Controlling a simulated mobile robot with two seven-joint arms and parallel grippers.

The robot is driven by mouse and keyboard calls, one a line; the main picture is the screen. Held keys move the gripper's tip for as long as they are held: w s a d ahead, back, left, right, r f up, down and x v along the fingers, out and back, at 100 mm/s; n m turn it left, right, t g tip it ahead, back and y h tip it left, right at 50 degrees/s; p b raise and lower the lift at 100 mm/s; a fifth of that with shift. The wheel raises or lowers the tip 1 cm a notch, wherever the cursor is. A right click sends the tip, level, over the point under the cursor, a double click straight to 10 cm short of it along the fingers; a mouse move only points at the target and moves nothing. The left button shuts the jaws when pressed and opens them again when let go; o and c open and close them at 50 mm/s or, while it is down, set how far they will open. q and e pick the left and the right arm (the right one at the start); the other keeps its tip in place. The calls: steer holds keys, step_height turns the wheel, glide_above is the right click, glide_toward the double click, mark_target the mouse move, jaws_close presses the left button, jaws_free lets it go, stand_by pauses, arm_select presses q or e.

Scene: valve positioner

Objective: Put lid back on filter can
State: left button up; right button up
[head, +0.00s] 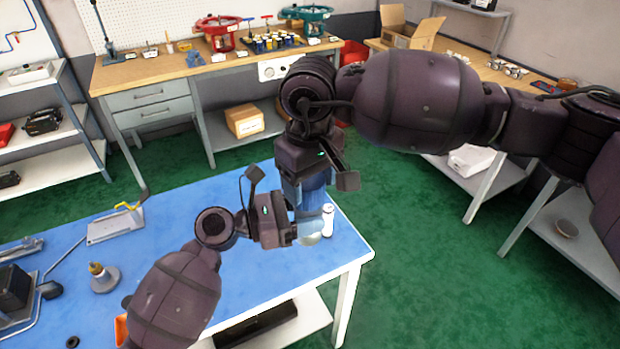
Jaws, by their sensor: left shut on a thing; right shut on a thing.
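My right gripper (318,181) reaches down from above and is shut on a blue cylindrical part (313,198), which I take to be the lid. My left gripper (296,222) comes in from the lower left, just below it, and is shut on a pale, rounded part (309,229), which I take to be the filter can. The blue part is directly above the pale one, near the right end of the blue table. The grippers hide much of both parts, and I cannot tell whether they touch.
The blue table (180,235) has a small white cylinder (328,214) beside the grippers. A grey block with a yellow handle (116,225) and a grey fitting with a brass top (103,277) stand at left. The table's middle is mostly clear. A wooden bench (150,68) stands behind.

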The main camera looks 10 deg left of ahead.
steer(key=shift+f, duration=0.55)
stand_by(0.4)
